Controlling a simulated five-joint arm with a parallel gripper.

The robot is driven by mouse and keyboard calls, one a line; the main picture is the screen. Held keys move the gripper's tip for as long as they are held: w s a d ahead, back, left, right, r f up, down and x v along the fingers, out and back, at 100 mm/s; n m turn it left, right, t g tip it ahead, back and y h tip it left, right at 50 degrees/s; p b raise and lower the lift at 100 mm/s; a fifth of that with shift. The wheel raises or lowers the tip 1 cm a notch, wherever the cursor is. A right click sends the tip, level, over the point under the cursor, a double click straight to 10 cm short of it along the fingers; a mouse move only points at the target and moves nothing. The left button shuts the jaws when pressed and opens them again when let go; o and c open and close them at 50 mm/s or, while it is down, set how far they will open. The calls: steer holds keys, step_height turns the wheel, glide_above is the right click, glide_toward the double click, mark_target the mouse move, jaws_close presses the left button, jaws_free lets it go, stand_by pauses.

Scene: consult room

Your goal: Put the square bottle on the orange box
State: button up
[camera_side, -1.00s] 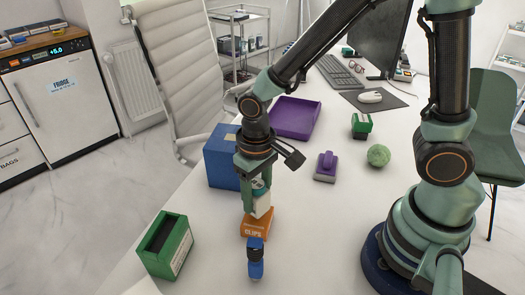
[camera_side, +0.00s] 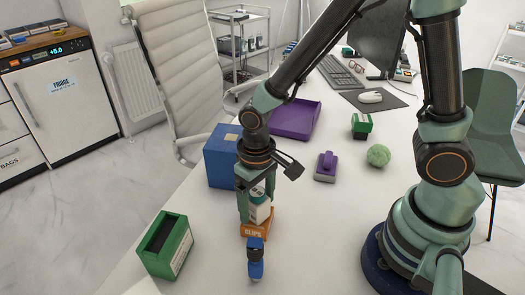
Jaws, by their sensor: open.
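The square bottle (camera_side: 259,211), white with a teal cap, stands upright over the orange box (camera_side: 255,229) and appears to rest on its top. My gripper (camera_side: 256,209) is open around the bottle, pointing down, with one finger in plain view at the bottle's left. The other finger is partly hidden, and I cannot tell whether either finger touches the bottle. The orange box lies on the white table, its upper part partly covered by the bottle and gripper.
A blue box (camera_side: 221,157) is close behind at left, a green box (camera_side: 166,245) at front left. A purple tray (camera_side: 294,120), purple stamp (camera_side: 326,167) and green ball (camera_side: 378,156) lie farther back.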

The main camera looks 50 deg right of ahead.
step_height(320, 180, up, 11)
steer(key=shift+r, duration=0.15)
steer(key=shift+d+r, duration=0.1)
steer(key=shift+r, duration=0.45)
steer(key=s+d+r+t, duration=0.1)
steer(key=d+r+t, duration=0.4)
steer(key=d, duration=0.7)
steer(key=shift+s+r+t, duration=0.2)
steer(key=shift+r+t, duration=0.1)
steer(key=shift+r, duration=0.85)
